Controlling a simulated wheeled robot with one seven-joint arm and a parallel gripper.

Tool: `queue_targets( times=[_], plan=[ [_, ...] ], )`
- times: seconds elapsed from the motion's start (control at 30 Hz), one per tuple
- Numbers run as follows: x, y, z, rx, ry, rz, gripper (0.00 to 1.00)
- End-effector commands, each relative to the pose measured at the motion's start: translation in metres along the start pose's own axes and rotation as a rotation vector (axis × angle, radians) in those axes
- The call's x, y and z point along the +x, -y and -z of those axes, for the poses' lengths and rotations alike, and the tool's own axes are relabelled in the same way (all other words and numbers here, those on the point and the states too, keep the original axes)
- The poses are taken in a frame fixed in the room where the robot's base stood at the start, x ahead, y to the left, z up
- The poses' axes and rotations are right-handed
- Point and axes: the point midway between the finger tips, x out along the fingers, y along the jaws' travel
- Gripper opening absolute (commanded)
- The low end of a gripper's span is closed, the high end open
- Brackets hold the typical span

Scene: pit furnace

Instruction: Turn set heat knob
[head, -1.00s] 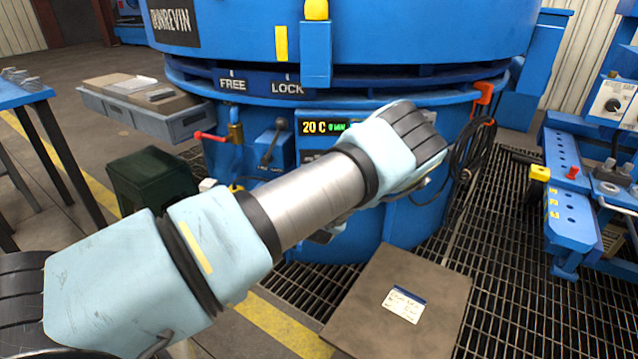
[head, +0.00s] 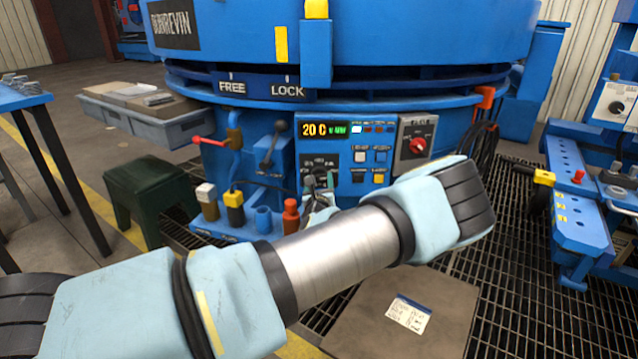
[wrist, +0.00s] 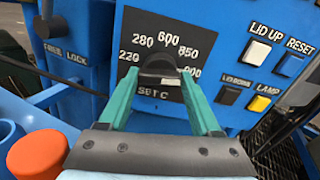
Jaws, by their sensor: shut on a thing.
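The set heat knob (wrist: 160,66) is a black dial on a dark plate marked 220, 280, 600, 850 and a partly hidden higher number, with "SET C" below it. My gripper (wrist: 160,80) has its two green fingers shut on the knob, one on each side. In the head view my gripper (head: 320,190) is at the dark dial plate (head: 318,162), partly hidden behind my arm. The exact mark the knob points to is hard to tell.
Lid up (wrist: 257,52), reset (wrist: 291,65), lid down (wrist: 229,95) and lamp (wrist: 260,103) buttons sit right of the dial. A red rotary switch (head: 418,146) is farther right. An orange-red cap (wrist: 38,155) stands close at the lower left of the wrist view.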

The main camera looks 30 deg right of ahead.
Motion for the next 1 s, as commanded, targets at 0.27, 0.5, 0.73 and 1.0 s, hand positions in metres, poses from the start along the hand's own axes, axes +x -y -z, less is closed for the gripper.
queue_targets(
  times=[0.27,0.5,0.73,1.0],
  plan=[
    [-0.001,0.000,0.001,0.006,-0.002,0.001,0.09],
    [-0.001,0.000,0.001,0.005,-0.002,0.000,0.83],
    [0.000,0.000,0.001,0.004,-0.001,0.000,0.95],
    [-0.012,0.001,0.001,0.006,-0.003,0.000,0.95]
  ],
)
